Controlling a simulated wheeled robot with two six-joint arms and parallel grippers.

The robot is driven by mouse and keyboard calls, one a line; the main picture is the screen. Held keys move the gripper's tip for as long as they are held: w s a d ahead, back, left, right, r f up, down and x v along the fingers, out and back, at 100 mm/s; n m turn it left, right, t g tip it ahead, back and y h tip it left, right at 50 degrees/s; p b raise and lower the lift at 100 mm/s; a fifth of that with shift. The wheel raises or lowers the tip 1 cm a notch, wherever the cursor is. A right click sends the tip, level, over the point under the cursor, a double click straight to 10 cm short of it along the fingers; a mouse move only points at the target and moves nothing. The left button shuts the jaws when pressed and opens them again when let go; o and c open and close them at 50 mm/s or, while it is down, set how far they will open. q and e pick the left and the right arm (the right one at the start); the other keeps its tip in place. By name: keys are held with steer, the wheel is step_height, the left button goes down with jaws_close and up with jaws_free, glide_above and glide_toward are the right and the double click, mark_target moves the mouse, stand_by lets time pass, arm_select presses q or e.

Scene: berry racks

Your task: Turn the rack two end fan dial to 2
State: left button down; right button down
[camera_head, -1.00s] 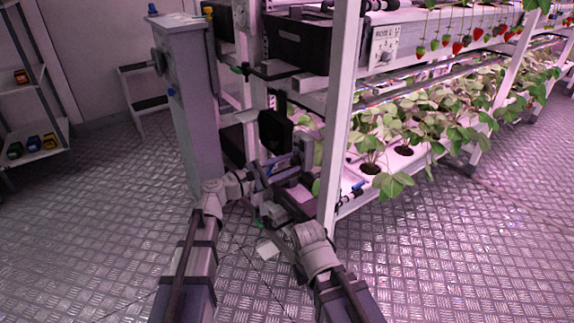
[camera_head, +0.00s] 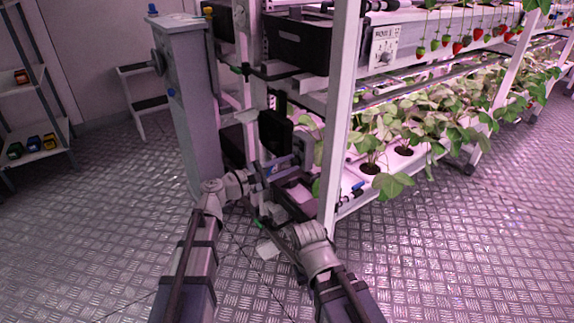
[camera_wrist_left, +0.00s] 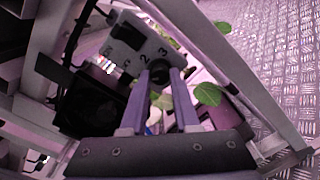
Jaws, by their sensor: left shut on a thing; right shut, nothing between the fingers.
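The grey dial panel (camera_wrist_left: 135,45) fills the upper middle of the left wrist view, tilted, with printed numbers including 2 and 3. My left gripper (camera_wrist_left: 163,78) has its two fingers on either side of the dark dial knob (camera_wrist_left: 167,75) and is shut on it. The fingers hide much of the knob, so its pointer setting cannot be read. In the head view my left gripper (camera_head: 283,165) is at the rack's end, and the dial is too small to make out. My right gripper (camera_head: 262,222) is lower, shut and empty, apart from the dial.
The near rack post (camera_head: 338,120) stands just right of my grippers. Strawberry plants (camera_head: 390,150) fill the lower shelf. A grey column (camera_head: 187,110) stands at left. Floor on the right is clear.

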arm_select(q)
steer(key=m, duration=1)
steer(key=shift+y+p, duration=0.3)
steer(key=shift+m, duration=0.3)
steer(key=c, duration=0.7)
jaws_free()
steer(key=shift+o, duration=0.2)
steer(key=v, duration=0.7)
steer(key=shift+s+a, duration=0.25)
steer(key=shift+a, duration=0.1)
